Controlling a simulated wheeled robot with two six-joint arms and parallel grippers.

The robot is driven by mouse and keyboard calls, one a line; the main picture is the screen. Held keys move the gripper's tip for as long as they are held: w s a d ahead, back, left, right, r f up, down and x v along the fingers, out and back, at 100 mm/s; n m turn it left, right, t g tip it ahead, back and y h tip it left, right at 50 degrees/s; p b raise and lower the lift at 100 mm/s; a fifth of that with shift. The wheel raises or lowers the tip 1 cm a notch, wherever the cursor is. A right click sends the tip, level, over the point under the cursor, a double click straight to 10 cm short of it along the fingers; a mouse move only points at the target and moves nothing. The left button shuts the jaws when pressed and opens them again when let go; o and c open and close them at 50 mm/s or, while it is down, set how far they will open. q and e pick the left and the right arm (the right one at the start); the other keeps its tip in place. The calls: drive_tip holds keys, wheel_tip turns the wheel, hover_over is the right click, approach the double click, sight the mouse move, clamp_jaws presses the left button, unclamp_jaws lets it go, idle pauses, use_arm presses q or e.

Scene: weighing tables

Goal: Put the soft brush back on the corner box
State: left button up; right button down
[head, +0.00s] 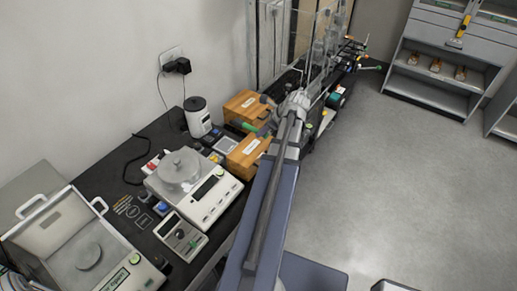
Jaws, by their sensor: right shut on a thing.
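My right arm reaches up from the bottom middle, and its gripper (268,117) is over the dark bench beside two wooden boxes. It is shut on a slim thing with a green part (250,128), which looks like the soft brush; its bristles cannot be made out. The far wooden box (241,105) and the near wooden box (246,158) stand on the bench with the held thing between them in the picture. I cannot tell which is the corner box, or whether the brush touches either. My left gripper is not in view.
A balance (205,200) with a round lidded pan stands left of the near box. A white-and-black canister (197,117) stands behind it. Clear panels (325,45) rise beyond the gripper. Open floor lies to the right.

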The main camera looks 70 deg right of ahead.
sight(258, 150)
drive_tip(key=shift+f+b, duration=3.9)
drive_tip(key=shift+f, duration=0.5)
drive_tip(key=shift+r, duration=0.15)
drive_tip(key=c, duration=1.2)
unclamp_jaws()
drive_tip(key=shift+f, duration=0.2)
drive_tip(key=o, duration=0.5)
